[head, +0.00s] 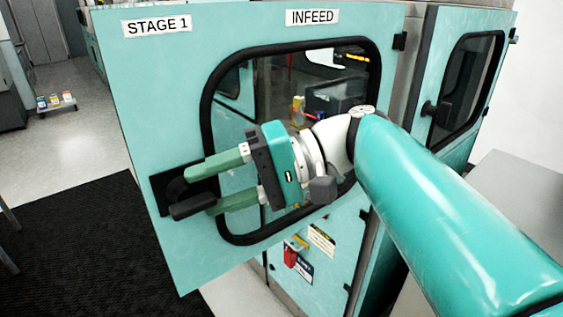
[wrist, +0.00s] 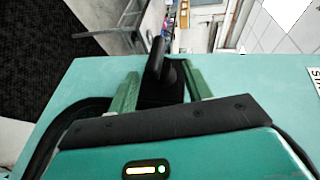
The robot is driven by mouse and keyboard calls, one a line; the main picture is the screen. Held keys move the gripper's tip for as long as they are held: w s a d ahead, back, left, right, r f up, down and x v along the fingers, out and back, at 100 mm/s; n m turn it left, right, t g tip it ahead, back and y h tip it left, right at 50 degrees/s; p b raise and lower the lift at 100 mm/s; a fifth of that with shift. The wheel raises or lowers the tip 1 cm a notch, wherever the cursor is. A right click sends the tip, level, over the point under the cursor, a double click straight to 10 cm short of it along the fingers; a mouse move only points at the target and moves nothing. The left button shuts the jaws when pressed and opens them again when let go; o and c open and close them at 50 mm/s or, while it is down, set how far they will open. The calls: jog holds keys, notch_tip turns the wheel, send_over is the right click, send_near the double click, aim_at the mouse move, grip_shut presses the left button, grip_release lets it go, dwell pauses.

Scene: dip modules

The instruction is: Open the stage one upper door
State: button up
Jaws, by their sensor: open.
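The stage one upper door (head: 155,100) is a teal panel labelled STAGE 1 and INFEED, with a black-rimmed window. It stands swung out from the cabinet, its free edge to the left and its hinge side to the right. Its black handle (head: 192,206) is near the left edge; it also shows in the wrist view (wrist: 157,58). My gripper (head: 198,188) is open at the handle, its green fingers on either side of it. In the wrist view the handle stands between the fingertips (wrist: 160,78). Whether either finger touches it I cannot tell.
A lower door (head: 335,270) with a red lock (head: 290,256) shows beneath the upper door. Another windowed door (head: 465,85) is at the right. A black mat (head: 90,240) and open floor lie to the left. A small cart (head: 56,104) stands farther back.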

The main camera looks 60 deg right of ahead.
jog(key=v, duration=0.9)
jog(key=shift+s+d, duration=0.2)
jog(key=shift+s, duration=0.15)
